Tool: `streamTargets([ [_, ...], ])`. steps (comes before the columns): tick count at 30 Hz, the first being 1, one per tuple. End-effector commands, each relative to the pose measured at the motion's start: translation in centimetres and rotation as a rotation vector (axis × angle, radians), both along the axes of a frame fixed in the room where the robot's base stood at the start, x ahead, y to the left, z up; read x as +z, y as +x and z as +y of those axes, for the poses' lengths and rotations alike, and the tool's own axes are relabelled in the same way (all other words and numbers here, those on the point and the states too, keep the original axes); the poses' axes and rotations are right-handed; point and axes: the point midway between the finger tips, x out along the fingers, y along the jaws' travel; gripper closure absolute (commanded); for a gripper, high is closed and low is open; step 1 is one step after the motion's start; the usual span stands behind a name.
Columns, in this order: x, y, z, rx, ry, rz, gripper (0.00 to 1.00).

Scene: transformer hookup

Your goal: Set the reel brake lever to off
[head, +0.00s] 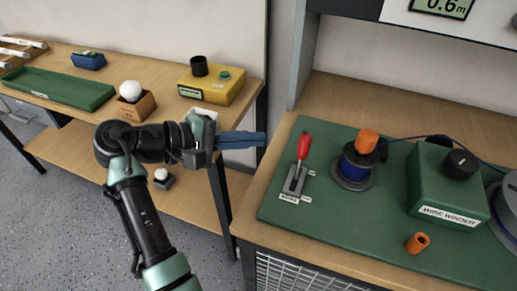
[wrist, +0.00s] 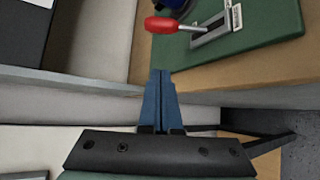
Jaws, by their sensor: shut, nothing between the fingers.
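The reel brake lever (head: 302,155) has a red handle and a metal slotted base plate on the green mat. Its handle leans up and slightly right in the head view. In the wrist view the red handle (wrist: 161,25) points left from its plate (wrist: 215,27). The labels by the plate are too small to read surely. My gripper (head: 264,139) has blue fingers, shut and empty, in the gap left of the mat and pointing toward the lever. It is apart from the lever. The fingers (wrist: 160,75) also show in the wrist view, below the handle.
A blue reel (head: 354,168) with an orange cap stands right of the lever. A green wire winder (head: 445,185) is farther right, and an orange piece (head: 417,243) lies in front. The cabinet side panel (head: 300,60) rises behind. A left bench holds a yellow box (head: 212,85).

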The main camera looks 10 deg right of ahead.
Motion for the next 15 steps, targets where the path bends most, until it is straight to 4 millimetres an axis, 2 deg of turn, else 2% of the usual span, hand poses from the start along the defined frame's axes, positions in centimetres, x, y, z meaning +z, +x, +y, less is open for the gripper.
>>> streamTargets([
  [5, -1.1, 0.5, -2.7, -0.004, 0.003, 0.0, 1.0],
  [14, -3.6, 1.8, -8.7, -0.003, 0.005, -0.001, 1.0],
  [15, -3.3, 1.7, -8.7, 0.002, 0.005, -0.004, 1.0],
])
